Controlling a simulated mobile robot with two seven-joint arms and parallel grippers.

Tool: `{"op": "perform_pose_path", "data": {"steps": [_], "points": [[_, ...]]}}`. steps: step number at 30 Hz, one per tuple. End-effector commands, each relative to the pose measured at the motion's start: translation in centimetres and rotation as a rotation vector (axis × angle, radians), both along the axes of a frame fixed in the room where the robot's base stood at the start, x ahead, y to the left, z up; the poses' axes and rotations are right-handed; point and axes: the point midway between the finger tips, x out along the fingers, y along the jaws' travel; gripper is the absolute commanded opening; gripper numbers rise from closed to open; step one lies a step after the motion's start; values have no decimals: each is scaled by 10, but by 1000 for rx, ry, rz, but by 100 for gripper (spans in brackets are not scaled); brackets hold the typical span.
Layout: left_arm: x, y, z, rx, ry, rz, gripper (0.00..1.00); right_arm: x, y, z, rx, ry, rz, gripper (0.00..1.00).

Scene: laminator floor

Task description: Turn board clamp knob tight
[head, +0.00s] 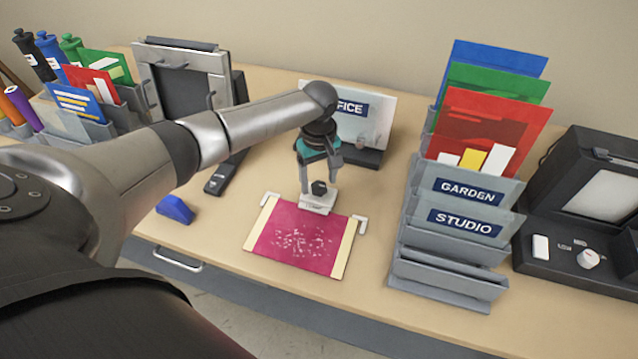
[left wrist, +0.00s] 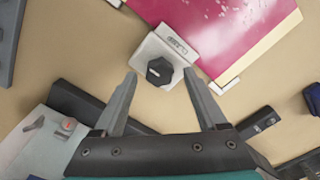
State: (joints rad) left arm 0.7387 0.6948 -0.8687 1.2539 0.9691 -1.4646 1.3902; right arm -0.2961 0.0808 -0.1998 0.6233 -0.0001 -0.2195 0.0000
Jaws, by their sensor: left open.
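The black faceted clamp knob (head: 319,187) stands on a small white clamp block (head: 317,204) at the far edge of a magenta board (head: 292,236) with cream side strips. My left gripper (head: 320,178) is open and points down over the knob. In the left wrist view the knob (left wrist: 160,71) shows in the gap between the two spread fingertips (left wrist: 161,74), with a space on each side. I cannot tell whether the fingertips are level with the knob or above it. The clamp block (left wrist: 168,52) carries a small label, too small to read. My right gripper is not in view.
A grey rack (head: 447,268) with GARDEN and STUDIO labels stands right of the board. A white OFFICE panel (head: 372,112) stands behind the gripper. A blue object (head: 175,209) and a black device (head: 226,174) lie left. The desk in front of the board is clear.

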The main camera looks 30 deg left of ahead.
Motion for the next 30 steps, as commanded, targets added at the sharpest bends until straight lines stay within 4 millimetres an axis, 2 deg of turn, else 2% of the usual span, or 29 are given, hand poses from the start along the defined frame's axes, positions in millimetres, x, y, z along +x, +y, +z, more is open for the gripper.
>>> {"op": "perform_pose_path", "data": {"steps": [4, 13, 30], "points": [[0, 0, -11, 0, 0, -1, 74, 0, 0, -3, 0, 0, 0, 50], [0, 0, -12, -1, -1, -2, 74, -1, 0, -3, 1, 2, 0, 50], [0, 0, -12, 0, 0, -1, 10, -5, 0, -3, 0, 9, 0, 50]]}}
